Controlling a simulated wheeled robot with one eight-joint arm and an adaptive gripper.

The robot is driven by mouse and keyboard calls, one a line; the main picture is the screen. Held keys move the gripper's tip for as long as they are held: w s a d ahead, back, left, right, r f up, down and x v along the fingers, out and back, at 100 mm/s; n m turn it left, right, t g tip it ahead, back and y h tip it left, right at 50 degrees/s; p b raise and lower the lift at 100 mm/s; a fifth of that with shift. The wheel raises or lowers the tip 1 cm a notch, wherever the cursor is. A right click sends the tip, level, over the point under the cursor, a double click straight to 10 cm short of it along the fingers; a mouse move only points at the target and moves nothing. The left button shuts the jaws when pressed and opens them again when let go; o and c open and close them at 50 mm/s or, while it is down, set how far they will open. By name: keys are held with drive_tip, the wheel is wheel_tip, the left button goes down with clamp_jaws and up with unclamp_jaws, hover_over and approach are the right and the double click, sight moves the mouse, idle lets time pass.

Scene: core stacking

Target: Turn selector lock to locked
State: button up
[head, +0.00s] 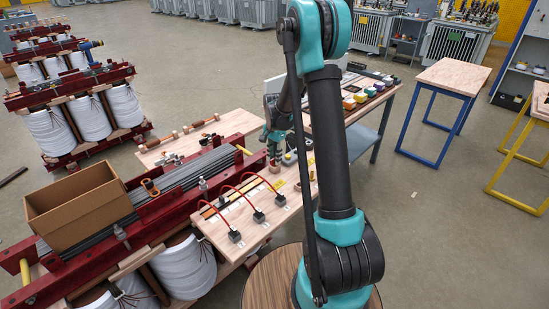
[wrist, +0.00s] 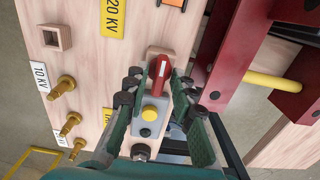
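The selector lock shows in the wrist view as a red handle (wrist: 163,72) with a white mark along it. It sits at the upper end of a grey body on the wooden board. My gripper (wrist: 163,78) is over the lock, with one finger on each side of the red handle. The fingers look partly open, with a narrow gap to the handle; contact cannot be made out. In the head view my gripper (head: 274,163) points down at the bench, and the handle is hidden.
A yellow 20 KV plate (wrist: 112,17), a square wooden socket (wrist: 55,37) and brass studs (wrist: 70,122) are left of the lock. A red beam (wrist: 225,60) stands close on the right. Red cables (head: 240,190) arch over the near board. An open cardboard box (head: 80,208) stands left.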

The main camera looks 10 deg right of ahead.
idle(0.3)
wheel_tip(320, 180, up, 12)
idle(0.5)
drive_tip(key=s+d+f+n+t, duration=0.1)
drive_tip(key=s+n, duration=0.2)
drive_tip(key=s, duration=0.7)
drive_tip(key=s+d+f+n+t, duration=0.1)
drive_tip(key=s+n, duration=0.3)
drive_tip(key=s, duration=0.6)
drive_tip(key=s+d+f+n+t, duration=0.2)
drive_tip(key=s+n, duration=0.2)
drive_tip(key=s, duration=0.6)
drive_tip(key=shift+s+f, duration=0.25)
drive_tip(key=shift+f, duration=0.1)
